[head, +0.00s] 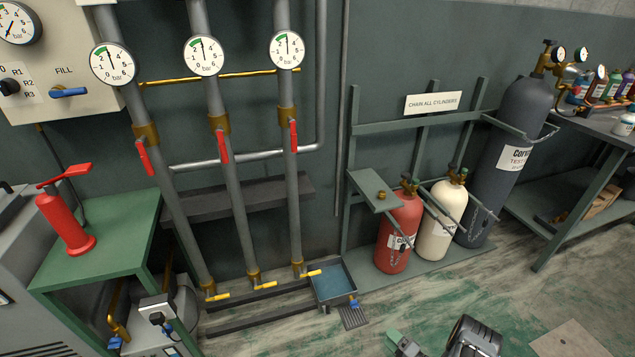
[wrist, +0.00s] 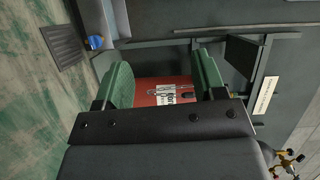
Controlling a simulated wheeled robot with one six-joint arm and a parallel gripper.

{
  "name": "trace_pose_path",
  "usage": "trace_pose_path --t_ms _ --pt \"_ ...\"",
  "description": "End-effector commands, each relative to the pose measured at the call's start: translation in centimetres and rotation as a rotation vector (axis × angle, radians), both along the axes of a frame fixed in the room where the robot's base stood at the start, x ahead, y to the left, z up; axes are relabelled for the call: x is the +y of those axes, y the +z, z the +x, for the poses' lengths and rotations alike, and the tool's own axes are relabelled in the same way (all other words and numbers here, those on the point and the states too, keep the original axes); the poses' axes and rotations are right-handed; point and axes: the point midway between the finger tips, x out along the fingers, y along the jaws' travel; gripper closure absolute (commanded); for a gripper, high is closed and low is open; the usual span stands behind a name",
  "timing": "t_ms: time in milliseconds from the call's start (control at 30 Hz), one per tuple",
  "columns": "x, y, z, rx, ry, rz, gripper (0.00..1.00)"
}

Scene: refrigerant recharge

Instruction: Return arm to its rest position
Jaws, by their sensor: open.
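My gripper (wrist: 164,78) is open in the wrist view, with its two green finger pads apart and nothing held between them. Beyond the gap shows the red cylinder (wrist: 150,92) with its white label, at a distance from the pads. In the head view only part of my gripper (head: 394,343) and a dark part of my arm show at the bottom edge, over the floor in front of the cylinder rack. The rest of my arm is out of view.
A rack (head: 455,256) holds the red cylinder (head: 398,232), a cream cylinder (head: 441,222) and a tall grey cylinder (head: 500,165). A blue tray (head: 335,284) and floor drain (head: 353,316) lie left of it. A green table (head: 120,222) bears a red pump-like object (head: 66,222). Open floor surrounds my gripper.

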Motion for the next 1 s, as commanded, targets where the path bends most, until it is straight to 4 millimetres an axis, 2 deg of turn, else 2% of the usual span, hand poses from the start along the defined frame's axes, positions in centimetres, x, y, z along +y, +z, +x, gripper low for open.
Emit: trace_pose_path --t_ms 233,433,533,633,667,767,867,967,1000 --pt "-1.0 -3.3 -0.2 0.055 -0.047 -0.220 0.36" --pt "-1.5 -7.1 -1.9 0.191 -0.072 -0.438 0.36" --pt "-2.8 -8.1 -2.5 0.275 -0.075 -0.575 0.36" --pt "-4.9 -7.9 -2.7 0.373 -0.058 -0.735 0.36" --pt "-5.7 -7.5 -2.7 0.405 -0.048 -0.790 0.36" --pt "-8.8 -4.2 -2.4 0.533 0.006 -0.986 0.36" --pt "-11.3 1.2 -2.2 0.666 0.088 -1.155 0.36" --pt "-12.5 8.0 -2.2 0.783 0.177 -1.272 0.36" --pt "-12.6 10.8 -2.2 0.823 0.213 -1.306 0.36"
